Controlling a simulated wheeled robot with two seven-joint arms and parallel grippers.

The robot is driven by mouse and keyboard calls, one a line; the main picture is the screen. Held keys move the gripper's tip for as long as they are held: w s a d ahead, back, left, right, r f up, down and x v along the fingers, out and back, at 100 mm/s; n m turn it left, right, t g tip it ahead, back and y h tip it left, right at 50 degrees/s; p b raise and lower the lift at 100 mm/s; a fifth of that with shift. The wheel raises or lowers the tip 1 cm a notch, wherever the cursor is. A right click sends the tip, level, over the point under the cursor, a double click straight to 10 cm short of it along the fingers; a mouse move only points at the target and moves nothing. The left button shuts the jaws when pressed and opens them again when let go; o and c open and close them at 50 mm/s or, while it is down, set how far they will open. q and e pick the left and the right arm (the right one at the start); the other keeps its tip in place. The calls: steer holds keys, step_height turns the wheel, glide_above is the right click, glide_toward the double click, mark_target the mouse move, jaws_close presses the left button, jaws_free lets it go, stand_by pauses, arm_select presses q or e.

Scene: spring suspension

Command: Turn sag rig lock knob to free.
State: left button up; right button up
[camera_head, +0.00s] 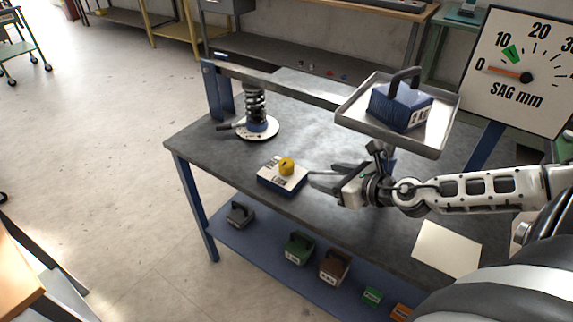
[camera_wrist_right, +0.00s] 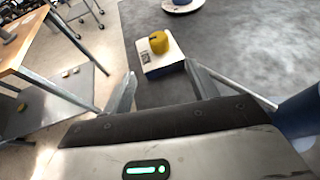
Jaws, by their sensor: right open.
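The lock knob (camera_head: 287,165) is yellow and sits on top of a small box with a white top and blue sides (camera_head: 270,180), near the front edge of the bench. In the right wrist view the knob (camera_wrist_right: 159,42) stands ahead of the fingers, with a dark label on the box's white top (camera_wrist_right: 166,60). My right gripper (camera_head: 325,180) is open and empty, just right of the box and apart from the knob. In the right wrist view its two fingers (camera_wrist_right: 165,88) frame the box from the near side. My left gripper is not in view.
A coil spring (camera_head: 256,105) stands on a round white plate at the bench's back left. A dial marked SAG mm (camera_head: 525,100) stands right. Several weights lie on the lower shelf (camera_head: 262,240).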

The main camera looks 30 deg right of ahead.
mark_target(292, 167)
steer(key=p+x, duration=0.1)
steer(key=x, duration=1.4)
steer(key=shift+w+a, duration=0.15)
steer(key=c, duration=1)
